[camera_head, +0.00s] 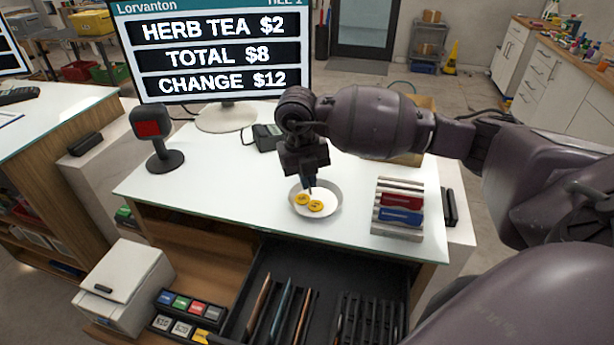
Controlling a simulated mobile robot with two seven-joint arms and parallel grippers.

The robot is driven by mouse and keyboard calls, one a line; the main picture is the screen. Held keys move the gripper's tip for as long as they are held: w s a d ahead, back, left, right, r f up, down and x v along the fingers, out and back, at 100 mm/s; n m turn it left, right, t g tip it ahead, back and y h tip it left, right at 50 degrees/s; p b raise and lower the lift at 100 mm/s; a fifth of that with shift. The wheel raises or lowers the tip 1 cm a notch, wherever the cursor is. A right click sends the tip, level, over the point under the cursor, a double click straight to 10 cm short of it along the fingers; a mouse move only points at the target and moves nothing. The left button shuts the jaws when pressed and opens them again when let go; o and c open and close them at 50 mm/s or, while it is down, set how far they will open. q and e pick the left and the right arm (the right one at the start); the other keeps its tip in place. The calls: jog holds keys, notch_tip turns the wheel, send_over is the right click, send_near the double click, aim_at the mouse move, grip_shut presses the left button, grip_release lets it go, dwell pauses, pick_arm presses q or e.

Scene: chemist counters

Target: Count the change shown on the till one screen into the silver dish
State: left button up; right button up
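The till one screen (215,56) stands at the back of the counter and reads HERB TEA $2, TOTAL $8, CHANGE $12. The silver dish (335,210) sits on the white counter top with two yellow coins (309,202) in it. My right gripper (311,187) points down over the dish, its fingertips close to the coins. I cannot tell if its fingers are open or shut, or if they touch a coin. An open dark till drawer (262,277) below the counter holds upright notes (283,308) in slots. My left gripper is not in view.
A rack with red and blue packs (400,208) stands right of the dish. A card reader with a red screen (155,138) stands at the left, and a small dark device (267,137) lies behind the dish. The counter (215,190) left of the dish is clear.

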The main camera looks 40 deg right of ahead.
jog(key=o, duration=0.4)
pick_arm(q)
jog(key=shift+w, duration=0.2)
pick_arm(e)
jog(key=shift+o, duration=0.2)
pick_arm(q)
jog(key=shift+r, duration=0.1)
pick_arm(e)
jog(key=shift+r, duration=0.2)
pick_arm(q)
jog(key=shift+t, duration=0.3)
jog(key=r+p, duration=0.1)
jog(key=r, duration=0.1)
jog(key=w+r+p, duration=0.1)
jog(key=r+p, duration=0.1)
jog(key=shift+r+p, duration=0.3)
pick_arm(e)
notch_tip(320, 180, up, 16)
jog(key=a, duration=0.1)
jog(key=shift+w+a+r, duration=0.15)
jog(key=shift+w+r, duration=0.05)
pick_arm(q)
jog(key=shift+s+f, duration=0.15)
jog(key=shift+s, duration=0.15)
